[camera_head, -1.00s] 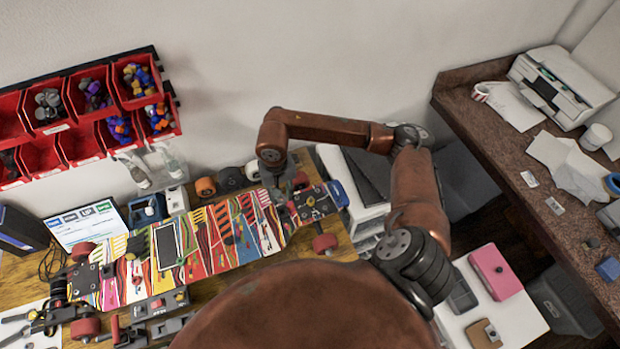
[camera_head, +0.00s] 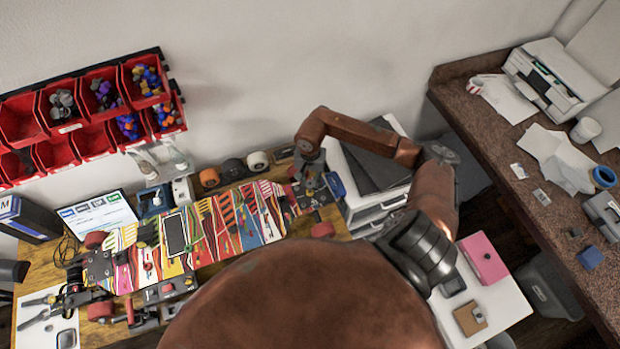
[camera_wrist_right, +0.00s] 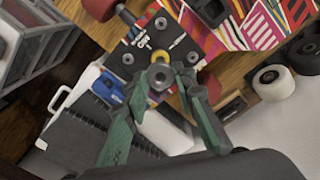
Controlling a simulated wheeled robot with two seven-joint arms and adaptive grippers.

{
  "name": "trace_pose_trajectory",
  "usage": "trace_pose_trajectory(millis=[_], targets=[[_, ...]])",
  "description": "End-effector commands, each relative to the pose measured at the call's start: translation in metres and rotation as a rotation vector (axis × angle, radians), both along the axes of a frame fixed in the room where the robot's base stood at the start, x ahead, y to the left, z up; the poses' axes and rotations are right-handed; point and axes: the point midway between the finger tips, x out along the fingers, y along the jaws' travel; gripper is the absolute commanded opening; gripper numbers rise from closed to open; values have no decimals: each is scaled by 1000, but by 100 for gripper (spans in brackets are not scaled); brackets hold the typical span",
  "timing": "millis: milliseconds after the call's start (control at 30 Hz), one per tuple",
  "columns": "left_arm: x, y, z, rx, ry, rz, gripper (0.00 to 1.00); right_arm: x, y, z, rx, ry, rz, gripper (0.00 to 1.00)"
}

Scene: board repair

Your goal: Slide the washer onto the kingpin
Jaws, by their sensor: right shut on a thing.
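The skateboard (camera_head: 207,232) lies deck-graphic up on the wooden bench, and its right end carries a dark truck base. My right gripper (camera_head: 311,184) reaches down over that end. In the right wrist view, the green fingers of my right gripper (camera_wrist_right: 163,84) are shut on a small grey washer (camera_wrist_right: 159,75). Behind it is the black truck base (camera_wrist_right: 126,60) with several bolts and a yellow bushing (camera_wrist_right: 158,55). The washer appears just beside the bushing in the picture. I cannot make out the kingpin or tell whether the washer touches it. My left gripper is not seen.
Loose wheels (camera_head: 232,170) stand behind the board. Red parts bins (camera_head: 92,141) hang on the wall at left. A white drawer unit (camera_head: 372,212) stands close to the right of the board end. Tools lie at the bench's left end.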

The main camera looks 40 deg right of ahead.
Motion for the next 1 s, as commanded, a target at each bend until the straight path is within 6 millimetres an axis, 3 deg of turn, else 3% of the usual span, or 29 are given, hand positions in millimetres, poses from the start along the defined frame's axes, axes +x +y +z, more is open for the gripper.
trace_pose_trajectory(millis=[1000], targets=[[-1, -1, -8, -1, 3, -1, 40, -1, 1, 0, 0, 0, 2, 7]])
